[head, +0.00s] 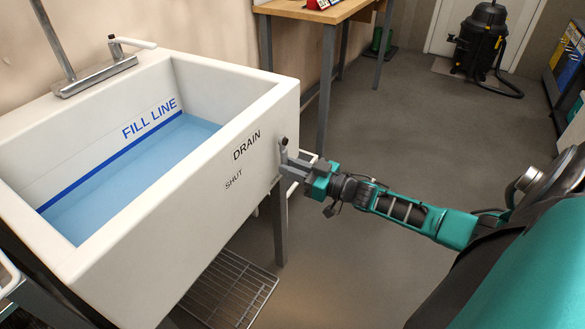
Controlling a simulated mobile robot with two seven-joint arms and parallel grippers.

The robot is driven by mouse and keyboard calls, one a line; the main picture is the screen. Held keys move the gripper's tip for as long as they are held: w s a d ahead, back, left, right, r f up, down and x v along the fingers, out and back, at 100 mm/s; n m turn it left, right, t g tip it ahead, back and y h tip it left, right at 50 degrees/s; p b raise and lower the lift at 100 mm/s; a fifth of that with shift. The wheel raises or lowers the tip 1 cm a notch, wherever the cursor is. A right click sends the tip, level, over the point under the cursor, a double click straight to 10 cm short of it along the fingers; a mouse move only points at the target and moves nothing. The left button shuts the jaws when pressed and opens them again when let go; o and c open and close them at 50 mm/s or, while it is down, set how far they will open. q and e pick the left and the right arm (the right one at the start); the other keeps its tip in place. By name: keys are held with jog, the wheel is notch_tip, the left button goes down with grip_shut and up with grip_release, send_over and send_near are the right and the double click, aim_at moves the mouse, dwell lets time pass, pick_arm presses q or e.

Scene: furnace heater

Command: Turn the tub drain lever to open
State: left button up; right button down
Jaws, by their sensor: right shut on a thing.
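The white tub (200,240) stands against the left wall and holds blue water (130,175). Its front face carries the words DRAIN and SHUT. The small grey drain lever (284,151) with a dark tip is at the right end of this face and points roughly upward. My right gripper (287,167) reaches in from the right and is shut on the lever, partly hiding it. No OPEN mark is visible. My left gripper is not in view.
A faucet with a white handle (133,43) is at the tub's back rim. A wire rack (228,290) is below the tub. A wooden table (318,12) stands behind it, and a black vacuum (482,40) is farther back. The grey floor (430,130) at right is mostly clear.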

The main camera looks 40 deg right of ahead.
jog(key=shift+d+r, duration=0.1)
jog(key=shift+d, duration=0.1)
jog(key=c, duration=1)
grip_release()
jog(key=shift+a, duration=0.1)
pick_arm(q)
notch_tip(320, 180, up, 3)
jog(key=p, duration=0.2)
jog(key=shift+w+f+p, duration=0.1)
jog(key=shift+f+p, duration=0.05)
jog(key=shift+p, duration=0.15)
pick_arm(e)
jog(key=v, duration=1.3)
jog(key=shift+w+a, duration=0.1)
